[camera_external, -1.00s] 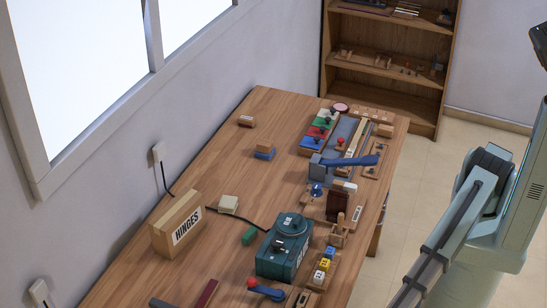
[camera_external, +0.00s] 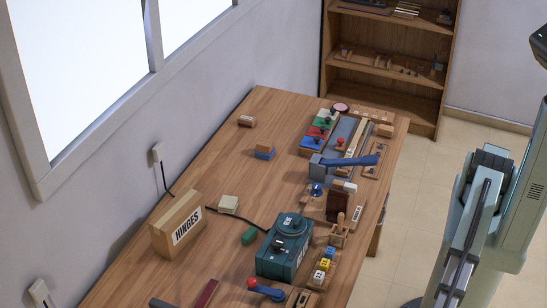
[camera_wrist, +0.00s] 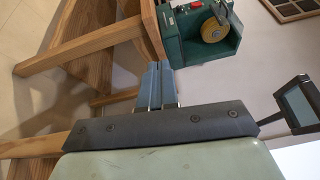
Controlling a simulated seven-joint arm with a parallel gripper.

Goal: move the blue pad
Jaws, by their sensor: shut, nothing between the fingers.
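The blue pad (camera_external: 310,143), a flat piece with a dark knob on it, lies on the wooden table toward its far end. It is the nearest in a row with a red pad (camera_external: 318,131) and a green pad (camera_external: 327,120). I do not make out the blue pad in the wrist view. My gripper (camera_wrist: 158,75) shows there with its fingers together and empty, beside the table's edge and apart from the pad. In the external view my arm is at the right, off the table, and its fingers are not visible.
A green machine (camera_external: 285,250) stands nearer the front; a green device with a brass wheel shows in the wrist view (camera_wrist: 190,48). A HINGES box (camera_external: 178,225) is at left.

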